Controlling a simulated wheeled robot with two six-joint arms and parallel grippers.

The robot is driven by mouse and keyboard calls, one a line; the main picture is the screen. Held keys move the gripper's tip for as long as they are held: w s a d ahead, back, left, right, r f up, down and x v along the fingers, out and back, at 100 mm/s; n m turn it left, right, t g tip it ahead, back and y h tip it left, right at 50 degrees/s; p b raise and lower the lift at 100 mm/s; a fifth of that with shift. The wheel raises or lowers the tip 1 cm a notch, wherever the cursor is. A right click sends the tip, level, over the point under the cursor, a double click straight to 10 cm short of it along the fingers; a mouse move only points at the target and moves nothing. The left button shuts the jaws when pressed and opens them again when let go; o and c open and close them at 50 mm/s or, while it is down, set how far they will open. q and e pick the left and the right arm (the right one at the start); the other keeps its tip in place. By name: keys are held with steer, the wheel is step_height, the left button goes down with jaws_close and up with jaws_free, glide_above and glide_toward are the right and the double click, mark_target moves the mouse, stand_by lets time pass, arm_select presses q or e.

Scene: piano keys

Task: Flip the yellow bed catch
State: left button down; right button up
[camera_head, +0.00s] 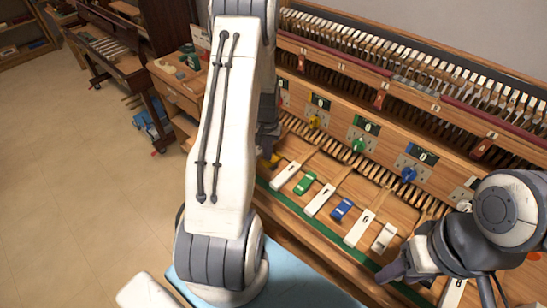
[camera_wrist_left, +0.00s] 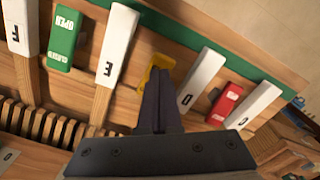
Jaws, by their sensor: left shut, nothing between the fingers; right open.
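The yellow bed catch (camera_wrist_left: 158,66) shows in the left wrist view between two white keys, right beyond my left gripper's fingertips. The fingers cover part of it, and I cannot tell whether they touch it. In the head view only a bit of the yellow catch (camera_head: 270,161) shows beside my left arm. My left gripper (camera_wrist_left: 160,78) is shut and empty, its dark fingers together. In the head view its lower part (camera_head: 268,145) is mostly hidden behind the arm. My right gripper (camera_head: 392,272) is open near the front edge at the lower right, partly hidden by its own arm.
A green catch (camera_wrist_left: 64,37) marked open and closed and a red catch (camera_wrist_left: 225,103) lie either side, among white keys (camera_wrist_left: 108,50). A blue catch (camera_head: 342,208) lies further right. Coloured knobs, one yellow (camera_head: 314,121), sit on the panel behind. A green strip (camera_head: 320,233) runs along the front.

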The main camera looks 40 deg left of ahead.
mark_target(268, 162)
arm_select(q)
steer(key=shift+f+b, duration=0.8)
steer(key=shift+f, duration=0.35)
stand_by(0.7)
steer(key=shift+r+p, duration=2.85)
steer(key=shift+r, duration=0.75)
steer(key=shift+f, duration=0.1)
